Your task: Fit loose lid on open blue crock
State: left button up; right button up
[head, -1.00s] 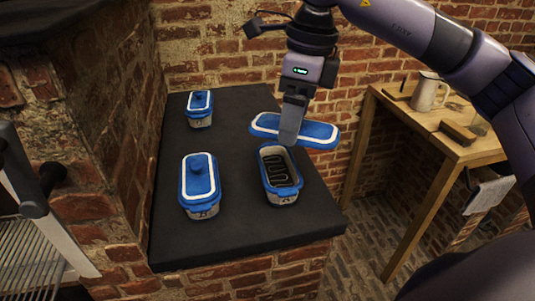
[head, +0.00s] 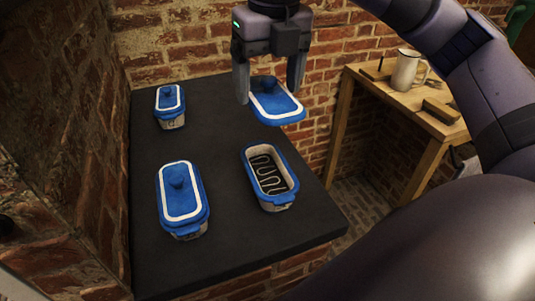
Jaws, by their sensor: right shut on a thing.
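The open blue crock (head: 247,170) stands without a lid at the right of the dark counter, a dark coil-like shape showing inside it. The loose lid (head: 285,108), blue with a white band and a knob, is held up in the air behind the crock, apart from it. My right gripper (head: 268,92) is shut on the lid, one finger at each side of it. The lid looks slightly tilted. My left gripper is not in view.
Two lidded blue crocks stand on the counter, one at the front left (head: 182,200) and a smaller-looking one at the back left (head: 170,102). Brick walls border the counter (head: 215,245) at left and back. A wooden table (head: 405,105) with a pale mug (head: 407,70) stands at right.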

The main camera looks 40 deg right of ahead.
aim_at(271, 103)
notch_tip(271, 103, down, 14)
jog(key=shift+f+p, duration=0.1)
jog(key=shift+p, duration=0.25)
jog(key=shift+f+b, duration=0.35)
jog(key=shift+b, duration=0.15)
jog(key=o, duration=1.2)
jog(key=shift+r, duration=0.15)
jog(key=shift+r+p, duration=0.2)
jog(key=shift+p, duration=0.15)
jog(key=r, duration=0.4)
jog(key=s+r, duration=0.1)
jog(key=r, duration=0.7)
jog(key=shift+s+a+r, duration=0.1)
jog(key=shift+s+a, duration=0.05)
jog(key=shift+s, duration=0.05)
